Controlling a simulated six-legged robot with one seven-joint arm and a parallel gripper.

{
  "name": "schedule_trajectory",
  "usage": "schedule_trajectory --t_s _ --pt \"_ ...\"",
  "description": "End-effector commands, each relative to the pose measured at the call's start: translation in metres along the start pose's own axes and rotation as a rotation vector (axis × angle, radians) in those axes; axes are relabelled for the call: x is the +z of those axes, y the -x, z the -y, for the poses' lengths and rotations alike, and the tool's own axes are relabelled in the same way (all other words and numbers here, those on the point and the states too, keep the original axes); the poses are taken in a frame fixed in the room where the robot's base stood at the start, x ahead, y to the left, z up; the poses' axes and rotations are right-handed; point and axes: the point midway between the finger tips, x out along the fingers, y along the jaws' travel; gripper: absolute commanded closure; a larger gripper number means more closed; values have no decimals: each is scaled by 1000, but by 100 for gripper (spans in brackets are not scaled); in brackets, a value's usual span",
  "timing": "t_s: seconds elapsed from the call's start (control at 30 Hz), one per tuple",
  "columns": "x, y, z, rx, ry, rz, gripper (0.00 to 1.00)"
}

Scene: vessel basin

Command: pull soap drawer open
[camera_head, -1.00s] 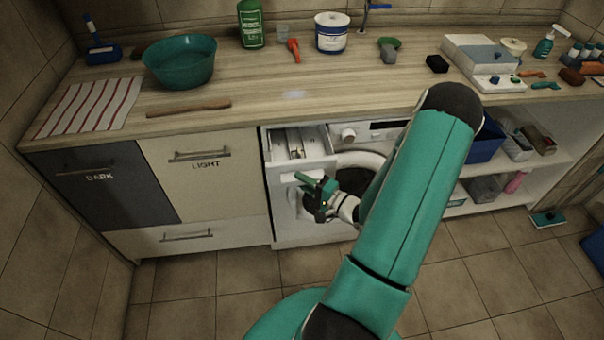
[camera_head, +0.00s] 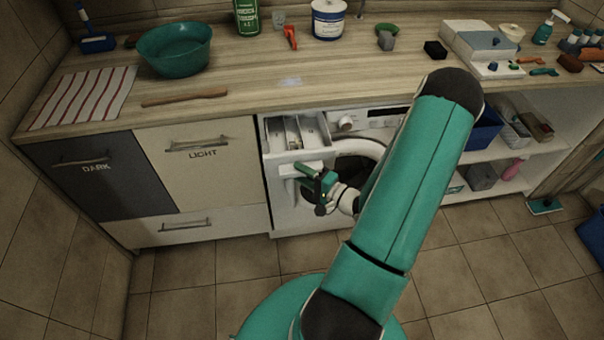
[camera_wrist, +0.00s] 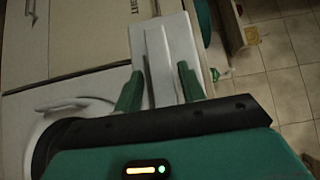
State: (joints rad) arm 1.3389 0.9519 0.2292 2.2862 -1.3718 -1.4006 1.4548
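The soap drawer (camera_head: 297,131) is a white tray with inner compartments at the washing machine's top left. It stands pulled out, with its compartments visible from above. My gripper (camera_head: 318,176) is in front of the drawer, near the lower right part of its white front. In the wrist view, the green fingers of my gripper (camera_wrist: 161,82) are apart. The pale drawer front with a raised ridge (camera_wrist: 158,55) shows between and beyond them. I see no clear grip on it, and whether a finger touches it cannot be told.
The washing machine (camera_head: 290,212) has its round door behind my arm. Cabinets labelled DARK (camera_head: 95,180) and LIGHT (camera_head: 200,168) are to the left. Shelves with a blue bin (camera_head: 484,130) are to the right. The wooden counter (camera_head: 240,85) above holds a teal basin (camera_head: 174,52). Tiled floor lies in front.

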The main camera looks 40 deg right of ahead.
Motion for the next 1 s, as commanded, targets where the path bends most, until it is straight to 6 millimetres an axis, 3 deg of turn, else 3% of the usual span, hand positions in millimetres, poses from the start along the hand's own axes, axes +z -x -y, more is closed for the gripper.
schedule_trajectory --t_s 0.17,0.6,0.8,1.0 --pt "-1 24 0 1 0 -4 60" --pt "0 116 0 3 -1 -4 60" --pt "0 134 0 3 -2 -2 60" --pt "0 136 0 2 -2 -2 60"
